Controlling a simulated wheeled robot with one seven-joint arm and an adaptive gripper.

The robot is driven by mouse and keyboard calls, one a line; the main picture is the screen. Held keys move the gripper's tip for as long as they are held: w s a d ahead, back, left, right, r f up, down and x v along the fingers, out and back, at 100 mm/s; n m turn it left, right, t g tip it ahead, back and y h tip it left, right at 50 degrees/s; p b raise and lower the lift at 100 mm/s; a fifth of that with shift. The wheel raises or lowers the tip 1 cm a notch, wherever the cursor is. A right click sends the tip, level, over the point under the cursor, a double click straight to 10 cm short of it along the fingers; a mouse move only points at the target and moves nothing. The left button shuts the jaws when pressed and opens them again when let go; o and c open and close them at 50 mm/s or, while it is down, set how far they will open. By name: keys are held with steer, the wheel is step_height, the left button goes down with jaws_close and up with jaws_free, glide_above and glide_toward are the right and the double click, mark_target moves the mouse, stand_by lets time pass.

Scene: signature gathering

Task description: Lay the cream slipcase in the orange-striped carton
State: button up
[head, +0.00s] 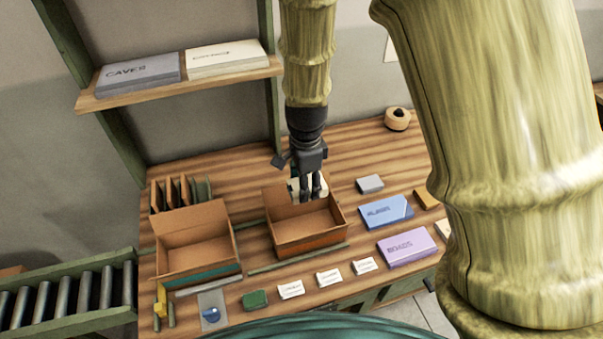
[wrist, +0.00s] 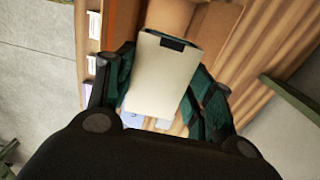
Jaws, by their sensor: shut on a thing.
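The cream slipcase (head: 293,187) is between the fingers of my gripper (head: 309,190), which is shut on it. In the wrist view the slipcase (wrist: 158,78) fills the space between the two dark green finger pads of my gripper (wrist: 162,85), with a dark notch at its far end. In the head view my gripper is over the open right-hand carton (head: 300,240), which shows an orange-brown band on its front. The slipcase appears at or just above the carton's opening; its exact height is unclear.
Another open carton (head: 190,255) with a teal stripe stands to the left. Blue (head: 386,211) and purple (head: 407,249) boxes and a grey box (head: 370,184) lie to the right. Several small cards (head: 328,277) line the front. A shelf (head: 180,88) hangs at the back.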

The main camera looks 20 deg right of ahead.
steer(key=shift+s+f, duration=0.2)
steer(key=shift+f, duration=0.4)
steer(key=f, duration=0.1)
steer(key=f+b, duration=0.1)
steer(key=b, duration=0.1)
steer(key=shift+w+f, duration=0.25)
steer(key=shift+f, duration=0.15)
step_height(320, 180, down, 2)
steer(key=b, duration=0.9)
glide_above(305, 232)
steer(key=shift+f, duration=6.2)
steer(key=shift+f+b, duration=0.35)
steer(key=shift+f, duration=0.3)
steer(key=o, duration=1.1)
steer(key=shift+c, duration=0.2)
